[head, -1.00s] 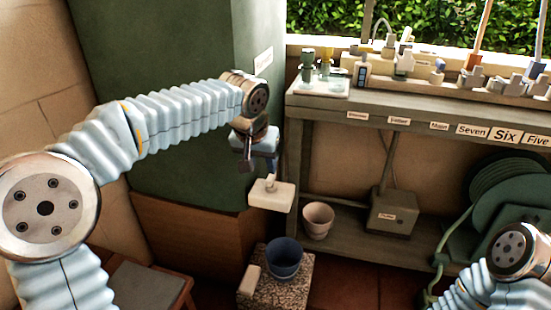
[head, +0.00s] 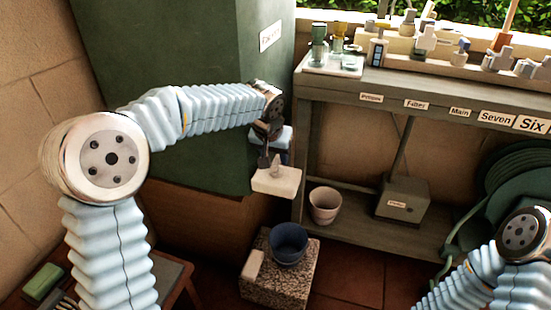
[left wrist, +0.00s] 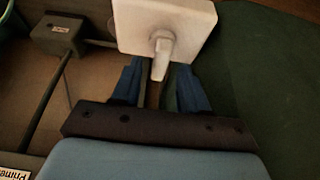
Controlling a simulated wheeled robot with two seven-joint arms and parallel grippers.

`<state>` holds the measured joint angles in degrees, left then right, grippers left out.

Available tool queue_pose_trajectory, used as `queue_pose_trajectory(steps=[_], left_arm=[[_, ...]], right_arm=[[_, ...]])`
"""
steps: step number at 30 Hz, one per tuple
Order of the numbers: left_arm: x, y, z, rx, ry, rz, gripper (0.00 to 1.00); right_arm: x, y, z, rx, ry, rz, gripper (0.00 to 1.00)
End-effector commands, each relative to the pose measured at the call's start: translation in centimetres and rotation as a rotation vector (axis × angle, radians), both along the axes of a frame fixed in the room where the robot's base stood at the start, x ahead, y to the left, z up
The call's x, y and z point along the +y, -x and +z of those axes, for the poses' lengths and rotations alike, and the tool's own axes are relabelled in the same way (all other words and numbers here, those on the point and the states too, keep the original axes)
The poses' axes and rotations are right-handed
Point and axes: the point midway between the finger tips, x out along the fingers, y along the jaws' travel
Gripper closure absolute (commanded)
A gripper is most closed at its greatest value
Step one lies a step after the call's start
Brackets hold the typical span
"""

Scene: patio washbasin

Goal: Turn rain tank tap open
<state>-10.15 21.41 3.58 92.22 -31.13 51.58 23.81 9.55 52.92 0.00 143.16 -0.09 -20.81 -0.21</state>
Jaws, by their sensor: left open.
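The rain tank (head: 185,70) is the large dark green box at the left of the head view, with a white label (head: 271,36) near its right edge. A pale block (head: 277,183) with a small lever-like handle (head: 275,165), seemingly the tap, is low at the tank's right edge. My left gripper (head: 269,158) is at this handle, just above the block. In the left wrist view, the block (left wrist: 185,22) lies ahead and the handle (left wrist: 160,58) points back between the open blue fingers (left wrist: 158,80). Contact cannot be told. My right gripper is out of frame.
A dark blue pot (head: 288,246) stands on a speckled block (head: 275,285) below the tap. A bench (head: 330,90) with bottles and labels stands to the right. A beige pot (head: 325,204) and a grey box (head: 403,200) are on its lower shelf, near a green hose reel (head: 520,190).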

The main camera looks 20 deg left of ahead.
Motion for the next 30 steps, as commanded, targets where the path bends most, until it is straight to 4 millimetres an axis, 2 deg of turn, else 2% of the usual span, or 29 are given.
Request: queue_pose_trajectory(steps=[3,12,14,21,30], left_arm=[[-0.02,-0.35,-0.95,0.001,0.000,-0.001,0.56],[-0.03,-0.48,-1.19,0.000,0.000,-0.001,0.56],[-0.03,-0.47,-1.19,0.000,0.000,-0.001,0.62],[-0.03,-0.46,-1.17,0.000,0.000,-0.001,0.99],[-0.04,-0.47,-1.20,0.000,-0.001,0.012,1.00]], right_arm=[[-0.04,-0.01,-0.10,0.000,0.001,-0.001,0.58],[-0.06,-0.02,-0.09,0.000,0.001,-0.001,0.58],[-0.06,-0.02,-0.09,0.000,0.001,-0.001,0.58],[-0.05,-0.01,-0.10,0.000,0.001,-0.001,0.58],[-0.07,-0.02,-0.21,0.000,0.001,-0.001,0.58]])
